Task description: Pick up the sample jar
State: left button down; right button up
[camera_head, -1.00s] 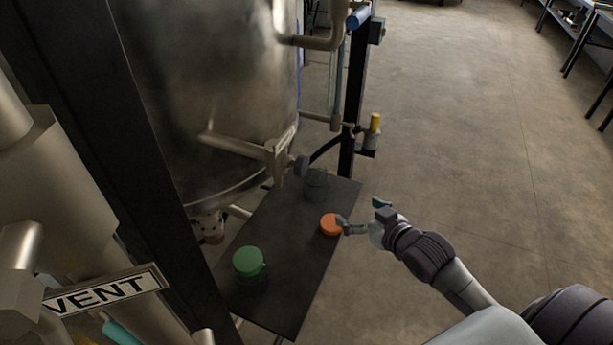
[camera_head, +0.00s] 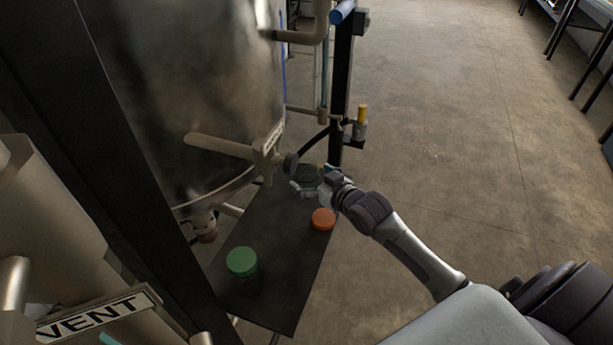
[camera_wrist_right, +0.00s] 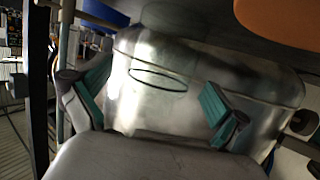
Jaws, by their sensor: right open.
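A dark, see-through jar (camera_head: 308,173) stands at the far end of a narrow dark table (camera_head: 270,290). My right gripper (camera_head: 310,181) is open at this jar, with its fingers close around it and partly covering it. I cannot tell whether they touch it. In the right wrist view, the teal-padded fingers (camera_wrist_right: 155,98) are spread apart, and a thin dark oval outline, perhaps the jar's rim, shows between them against shiny metal. A jar with an orange lid (camera_head: 323,219) stands just nearer, and one with a green lid (camera_head: 242,262) nearer still. My left gripper is not in view.
A large steel tank (camera_head: 190,90) stands left of the table, with a pipe and valve (camera_head: 262,158) reaching over it close to the dark jar. A dark post (camera_head: 342,90) rises behind the table. The floor on the right is open.

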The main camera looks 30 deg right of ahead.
jog(key=shift+x, duration=1.1)
jog(key=c, duration=1.4)
jog(key=shift+r, duration=0.1)
